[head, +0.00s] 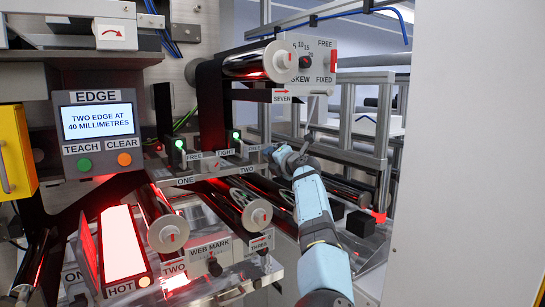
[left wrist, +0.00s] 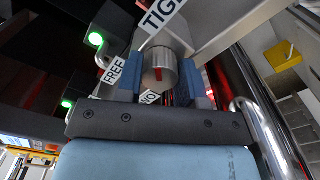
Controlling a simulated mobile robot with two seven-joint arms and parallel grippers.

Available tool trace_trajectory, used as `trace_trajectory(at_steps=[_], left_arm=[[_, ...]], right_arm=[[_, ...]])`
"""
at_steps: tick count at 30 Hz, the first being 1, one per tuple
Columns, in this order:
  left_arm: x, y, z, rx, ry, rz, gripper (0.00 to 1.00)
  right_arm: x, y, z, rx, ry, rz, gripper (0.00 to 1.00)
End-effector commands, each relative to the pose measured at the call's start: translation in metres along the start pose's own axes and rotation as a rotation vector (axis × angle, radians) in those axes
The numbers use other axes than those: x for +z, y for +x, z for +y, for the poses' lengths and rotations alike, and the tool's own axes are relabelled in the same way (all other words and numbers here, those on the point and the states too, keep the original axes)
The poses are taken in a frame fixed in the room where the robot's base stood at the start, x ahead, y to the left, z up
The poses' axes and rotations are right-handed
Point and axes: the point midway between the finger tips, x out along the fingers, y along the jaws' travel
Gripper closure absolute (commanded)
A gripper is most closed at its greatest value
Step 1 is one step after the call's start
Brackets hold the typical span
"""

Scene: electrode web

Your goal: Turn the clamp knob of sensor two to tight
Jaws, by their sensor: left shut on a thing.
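My left gripper (head: 272,153) is at the sensor bar, at the right end of the FREE and TIGHT labels. In the left wrist view its blue fingers (left wrist: 201,85) stand on both sides of the round metal clamp knob (left wrist: 160,68), and it is shut on it. The knob has a short red mark on its face. A TIGHT label (left wrist: 163,12) is above the knob and a FREE label (left wrist: 113,72) is to its left. A partly covered label (left wrist: 150,97) shows below the knob. In the head view the gripper hides the knob. My right gripper is not in view.
Sensor lamps (head: 180,143) and (head: 236,135) glow green. Rollers (head: 165,225) and a lit hot plate (head: 122,245) lie below the bar. The EDGE screen (head: 97,122) reads "TWO EDGE AT 40 MILLIMETRES". A pale panel (head: 475,150) fills the right side.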

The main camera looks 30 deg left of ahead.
Motion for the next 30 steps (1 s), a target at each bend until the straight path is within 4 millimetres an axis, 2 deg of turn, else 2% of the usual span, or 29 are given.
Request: trace_trajectory(at_steps=[9, 10, 12, 13, 30], left_arm=[[0.0006, 0.0002, 0.0015, 0.002, 0.001, -0.002, 0.89], [0.0006, 0.0002, 0.0015, 0.002, 0.001, -0.002, 0.58], [0.0005, 0.0003, 0.0014, 0.002, 0.001, -0.001, 0.42], [0.0005, 0.0003, 0.0012, 0.002, 0.001, -0.001, 0.4], [0.0024, -0.0053, -0.0013, 0.001, 0.0, 0.001, 0.4]], right_arm=[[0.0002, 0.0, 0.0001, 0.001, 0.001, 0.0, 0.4], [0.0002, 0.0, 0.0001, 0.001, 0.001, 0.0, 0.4], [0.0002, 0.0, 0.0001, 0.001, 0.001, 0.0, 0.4], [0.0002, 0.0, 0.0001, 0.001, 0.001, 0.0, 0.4], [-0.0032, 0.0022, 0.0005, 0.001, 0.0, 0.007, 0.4]])
